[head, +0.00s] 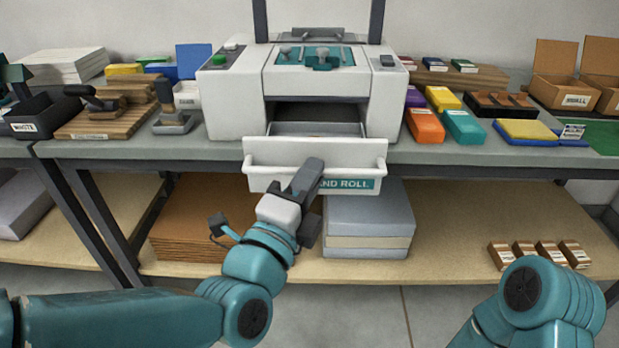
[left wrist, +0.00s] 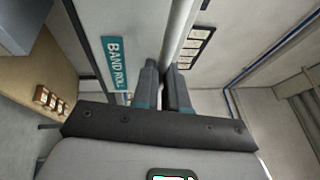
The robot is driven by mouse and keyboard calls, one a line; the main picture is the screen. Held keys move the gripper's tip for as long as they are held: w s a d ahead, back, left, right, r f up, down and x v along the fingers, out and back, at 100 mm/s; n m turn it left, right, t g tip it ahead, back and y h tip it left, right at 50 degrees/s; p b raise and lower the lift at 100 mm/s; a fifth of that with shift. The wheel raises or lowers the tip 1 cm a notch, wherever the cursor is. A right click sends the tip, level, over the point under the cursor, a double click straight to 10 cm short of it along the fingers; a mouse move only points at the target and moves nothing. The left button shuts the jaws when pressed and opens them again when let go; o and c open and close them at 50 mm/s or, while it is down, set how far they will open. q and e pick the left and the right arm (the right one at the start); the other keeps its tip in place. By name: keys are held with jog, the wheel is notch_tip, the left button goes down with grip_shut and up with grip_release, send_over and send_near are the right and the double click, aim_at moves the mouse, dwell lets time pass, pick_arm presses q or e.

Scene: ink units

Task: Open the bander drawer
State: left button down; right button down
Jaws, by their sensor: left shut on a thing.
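The bander (head: 235,100) is a white machine with a teal top panel, standing on the bench. Its drawer (head: 262,180) is pulled out toward me, with a dark opening and part of the tray showing behind the white front. The front carries a teal label, partly covered, that reads "BAND ROLL" in the left wrist view (left wrist: 115,63). My left gripper (head: 308,172) is at the middle of the drawer front. In the left wrist view its fingers (left wrist: 164,88) are shut on the pale drawer handle bar (left wrist: 180,40). My right gripper is out of view.
The grey bench (head: 110,149) has stamps at left and coloured ink boxes (head: 425,125) at right. On the lower shelf (head: 450,225) are a brown stack (head: 190,225), a grey-blue stack (head: 368,215) below the drawer, and several small boxes (head: 540,254). The floor in front is clear.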

pick_arm(q)
jog(key=c, duration=1.2)
grip_release()
jog(key=shift+o, duration=0.2)
jog(key=b+v, duration=0.9)
jog(key=v, duration=0.7)
jog(key=shift+s, duration=0.15)
